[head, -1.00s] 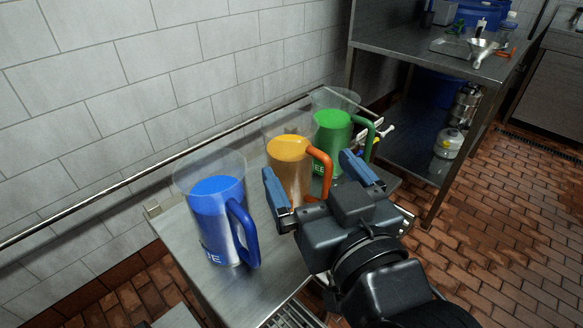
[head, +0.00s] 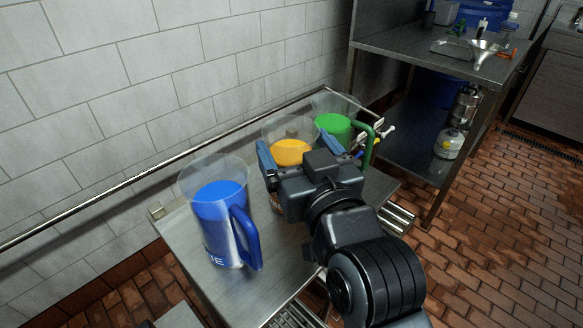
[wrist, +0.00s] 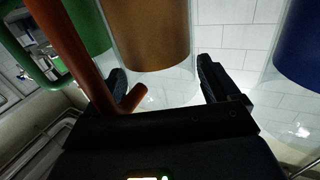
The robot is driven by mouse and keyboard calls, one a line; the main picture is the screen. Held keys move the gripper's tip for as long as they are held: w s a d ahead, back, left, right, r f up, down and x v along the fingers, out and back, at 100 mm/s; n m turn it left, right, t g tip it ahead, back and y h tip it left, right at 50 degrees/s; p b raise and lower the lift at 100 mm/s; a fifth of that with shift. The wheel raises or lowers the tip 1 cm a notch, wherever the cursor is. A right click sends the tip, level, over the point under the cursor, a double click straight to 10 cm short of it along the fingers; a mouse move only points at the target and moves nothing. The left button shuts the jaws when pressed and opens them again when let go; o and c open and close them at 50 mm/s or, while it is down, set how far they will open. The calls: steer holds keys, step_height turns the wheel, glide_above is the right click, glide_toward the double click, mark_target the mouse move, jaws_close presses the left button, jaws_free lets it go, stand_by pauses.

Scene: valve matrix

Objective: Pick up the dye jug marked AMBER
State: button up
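The amber jug (head: 290,152) stands on the steel cart between the blue and green jugs. It is a clear jug with amber liquid, its label and handle hidden behind my gripper in the head view. My gripper (head: 291,143) is open at the jug's near side, with one finger toward each side of it. In the wrist view, the amber jug (wrist: 145,35) is just beyond the open fingers (wrist: 163,82). Its orange handle (wrist: 75,45) runs beside the left finger, and the handle's end shows between the fingers. I cannot tell whether a finger touches it.
The blue jug (head: 222,215) stands left of my gripper and the green jug (head: 333,124) behind right, both close. A rail (head: 120,185) runs along the cart's wall side. A steel table (head: 400,42) stands at the back right. Brick floor (head: 470,230) is clear on the right.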

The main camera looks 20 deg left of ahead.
steer(key=c, duration=1.5)
steer(key=shift+c, duration=0.6)
steer(key=shift+r, duration=0.1)
